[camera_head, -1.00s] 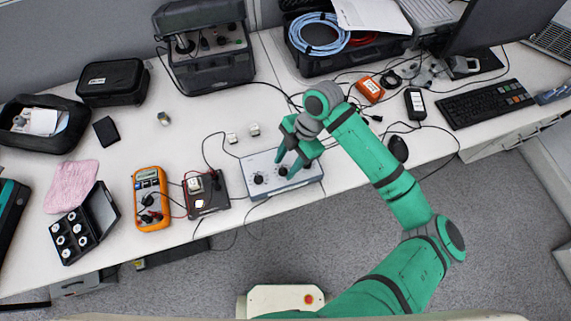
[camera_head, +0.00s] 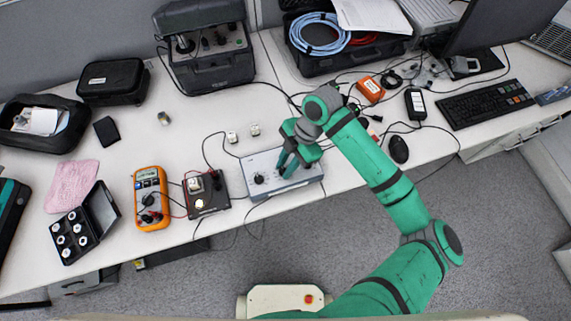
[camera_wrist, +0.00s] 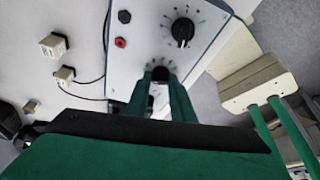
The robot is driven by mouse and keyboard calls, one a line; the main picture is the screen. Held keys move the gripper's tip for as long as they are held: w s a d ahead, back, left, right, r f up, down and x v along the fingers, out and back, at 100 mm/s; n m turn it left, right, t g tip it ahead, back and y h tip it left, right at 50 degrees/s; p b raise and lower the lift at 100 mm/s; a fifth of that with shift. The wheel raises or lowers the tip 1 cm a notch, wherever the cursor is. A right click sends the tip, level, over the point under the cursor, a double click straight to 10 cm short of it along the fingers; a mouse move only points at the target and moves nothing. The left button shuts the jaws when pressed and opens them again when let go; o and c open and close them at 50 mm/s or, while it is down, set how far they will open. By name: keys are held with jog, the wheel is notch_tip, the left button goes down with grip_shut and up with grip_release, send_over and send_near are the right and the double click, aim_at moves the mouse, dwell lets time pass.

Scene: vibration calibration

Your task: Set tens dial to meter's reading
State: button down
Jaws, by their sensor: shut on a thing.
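A grey control box (camera_head: 262,162) with two black dials sits near the table's front edge. The left dial (camera_head: 258,179) is free. It also shows in the wrist view (camera_wrist: 183,30), ringed by scale marks. My gripper (camera_head: 285,173) points down at the other dial (camera_wrist: 159,88). In the wrist view my gripper (camera_wrist: 160,76) has its fingers shut on either side of that dial, hiding most of it and its pointer. An orange meter (camera_head: 139,212) lies left of the box, with its display (camera_head: 148,176) too small to read. The dial labels cannot be read.
A small black device (camera_head: 207,203) with a lit spot is wired between meter and box. Two small white cubes (camera_head: 232,137) stand behind the box. A black mouse (camera_head: 398,149) and cables lie to the right. An open case of round pieces (camera_head: 100,208) lies left.

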jog(key=m, duration=0.2)
jog(key=m+t, duration=0.1)
jog(key=m, duration=0.1)
jog(key=shift+s+d+m+t+y, duration=0.1)
jog(key=shift+s+m+t+y, duration=0.05)
jog(key=shift+m+t+y, duration=0.2)
jog(key=m+t, duration=0.1)
jog(key=m, duration=0.3)
jog(key=shift+s+t, duration=0.15)
jog(key=shift+t, duration=0.2)
jog(key=m, duration=0.2)
jog(key=m+t+h, duration=0.1)
jog(key=m, duration=0.2)
jog(key=shift+s+t, duration=0.1)
jog(key=shift+t, duration=0.2)
jog(key=shift+s+a+m+t+h, duration=0.1)
jog(key=shift+m+t+h, duration=0.15)
jog(key=shift+m, duration=0.65)
jog(key=shift+a+m+t+h, duration=0.1)
jog(key=shift+m+t+h, duration=0.15)
jog(key=shift+m, duration=0.6)
jog(key=c, duration=1.5)
grip_release()
jog(key=shift+c, duration=0.2)
jog(key=shift+r, duration=0.1)
